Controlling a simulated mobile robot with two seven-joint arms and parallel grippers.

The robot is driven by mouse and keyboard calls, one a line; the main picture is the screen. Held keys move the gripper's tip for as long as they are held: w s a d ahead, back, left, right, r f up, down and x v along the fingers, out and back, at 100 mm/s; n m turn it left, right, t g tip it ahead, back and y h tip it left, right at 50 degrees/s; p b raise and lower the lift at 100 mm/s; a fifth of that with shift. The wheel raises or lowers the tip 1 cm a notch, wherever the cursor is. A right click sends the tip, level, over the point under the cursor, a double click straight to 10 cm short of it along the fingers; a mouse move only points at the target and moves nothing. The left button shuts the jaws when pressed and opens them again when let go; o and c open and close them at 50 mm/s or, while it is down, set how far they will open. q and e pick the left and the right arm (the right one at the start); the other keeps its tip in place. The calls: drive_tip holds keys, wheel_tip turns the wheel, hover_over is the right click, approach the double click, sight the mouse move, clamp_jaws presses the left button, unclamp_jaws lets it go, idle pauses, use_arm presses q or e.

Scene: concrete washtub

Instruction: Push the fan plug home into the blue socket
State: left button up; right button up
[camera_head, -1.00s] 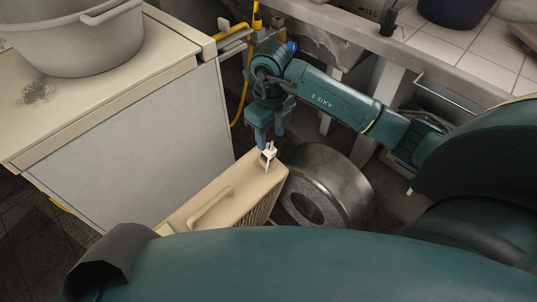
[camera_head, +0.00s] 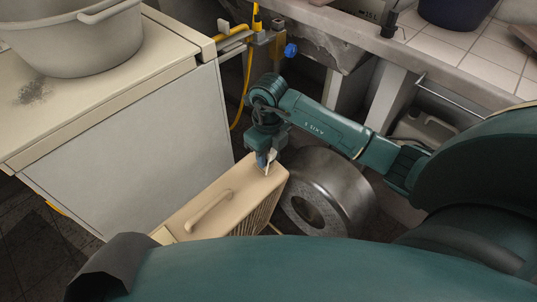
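A beige box-shaped fan heater (camera_head: 190,212) with a top handle and a slatted side stands on the floor. My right gripper (camera_head: 264,161) points down at the far end of its top, with its bluish fingers at the small white plug (camera_head: 267,169). Only a sliver of the plug shows beside the fingers. I cannot tell whether they are closed on it. A round blue fitting (camera_head: 290,50), which looks like the blue socket, is on the mount by the yellow pipe, behind and above the gripper. My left gripper is not in view.
A metal drum (camera_head: 325,188) lies close to the right of the heater. A cream cabinet (camera_head: 130,150) with a grey tub (camera_head: 75,45) stands on the left. The concrete washtub counter (camera_head: 450,60) runs along the back right, with a canister (camera_head: 425,130) beneath.

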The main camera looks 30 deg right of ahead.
clamp_jaws()
drive_tip(key=shift+r, duration=0.1)
